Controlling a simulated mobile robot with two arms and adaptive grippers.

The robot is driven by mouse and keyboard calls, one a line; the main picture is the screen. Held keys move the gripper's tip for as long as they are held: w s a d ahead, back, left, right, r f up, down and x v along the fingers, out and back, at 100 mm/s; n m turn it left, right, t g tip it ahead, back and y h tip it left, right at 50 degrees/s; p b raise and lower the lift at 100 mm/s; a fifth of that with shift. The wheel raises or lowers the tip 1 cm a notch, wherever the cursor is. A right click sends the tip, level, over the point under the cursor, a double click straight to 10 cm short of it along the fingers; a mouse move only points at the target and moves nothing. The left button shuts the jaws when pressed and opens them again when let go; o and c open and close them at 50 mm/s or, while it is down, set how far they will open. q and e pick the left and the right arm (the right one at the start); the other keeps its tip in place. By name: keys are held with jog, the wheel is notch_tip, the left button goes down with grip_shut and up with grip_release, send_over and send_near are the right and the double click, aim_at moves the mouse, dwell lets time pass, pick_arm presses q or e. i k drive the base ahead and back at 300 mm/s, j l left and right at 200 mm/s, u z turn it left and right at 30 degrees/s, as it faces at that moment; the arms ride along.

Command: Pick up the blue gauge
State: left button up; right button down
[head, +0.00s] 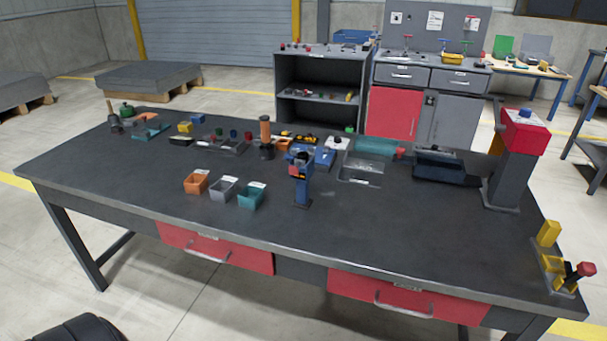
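A blue upright device (302,190) stands near the middle of the workbench, with a dark and reddish head on top; it looks like the blue gauge, but its face is too small to read. Another blue piece (325,157) lies just behind it to the right, and I cannot tell exactly what it is. Neither of my grippers shows in the head view.
The dark workbench (130,180) has red drawers. Orange (196,182), grey (222,188) and teal (251,195) bins stand left of the blue device. A clear metal tray (361,170), a dark blue bin (440,169) and a red-topped post (514,165) stand right.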

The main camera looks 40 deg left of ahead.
aim_at(302, 201)
jog(key=j+u, duration=0.15)
jog(key=u, duration=0.95)
jog(key=k+j, duration=0.05)
